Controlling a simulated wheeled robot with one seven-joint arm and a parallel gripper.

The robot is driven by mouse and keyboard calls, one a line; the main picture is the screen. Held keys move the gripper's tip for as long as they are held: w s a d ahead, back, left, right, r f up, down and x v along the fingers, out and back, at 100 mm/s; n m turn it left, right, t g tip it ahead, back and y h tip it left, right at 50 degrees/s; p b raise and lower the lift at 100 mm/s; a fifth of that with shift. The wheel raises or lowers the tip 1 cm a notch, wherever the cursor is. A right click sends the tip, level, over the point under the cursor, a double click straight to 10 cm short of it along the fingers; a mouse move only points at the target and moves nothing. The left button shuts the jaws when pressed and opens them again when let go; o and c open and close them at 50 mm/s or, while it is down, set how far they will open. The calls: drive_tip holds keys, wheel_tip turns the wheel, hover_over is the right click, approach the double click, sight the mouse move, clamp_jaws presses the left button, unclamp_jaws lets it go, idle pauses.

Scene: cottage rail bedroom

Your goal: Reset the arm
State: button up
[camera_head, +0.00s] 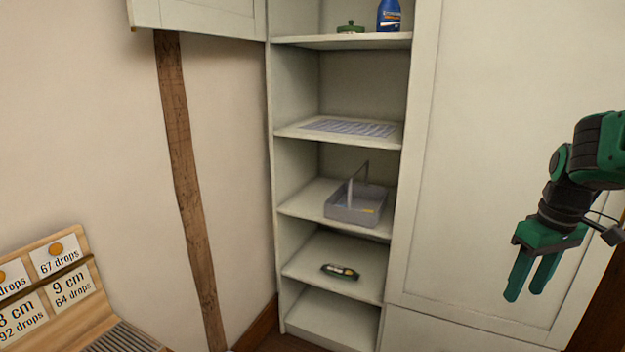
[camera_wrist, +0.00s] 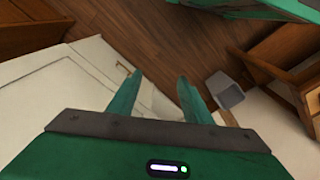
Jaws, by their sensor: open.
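My gripper (camera_head: 532,275) is at the right of the head view, in front of the closed white cabinet door. Its two green fingers point down and stand apart with nothing between them. My gripper also shows in the wrist view (camera_wrist: 160,95), its green fingers spread over the wooden floor and a white panel. The arm is bent and comes in from the right edge of the head view.
An open white shelf unit (camera_head: 273,180) stands in the middle. It holds a grey caddy (camera_head: 352,212), a dark green bottle-like item (camera_head: 340,271), a patterned sheet (camera_head: 350,127), a green lidded item (camera_head: 350,28) and a blue bottle (camera_head: 388,16). A wooden card rack (camera_head: 75,235) is lower left.

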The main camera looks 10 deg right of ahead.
drive_tip(key=s+a+f+m, duration=0.3)
drive_tip(key=s+a+m, duration=0.4)
drive_tip(key=s, duration=0.6)
drive_tip(key=shift+a+g, duration=0.4)
drive_tip(key=shift+a, duration=0.65)
drive_tip(key=shift+w, duration=0.1)
drive_tip(key=shift+w+f, duration=0.25)
drive_tip(key=shift+w, duration=0.35)
drive_tip(key=shift+c, duration=0.6)
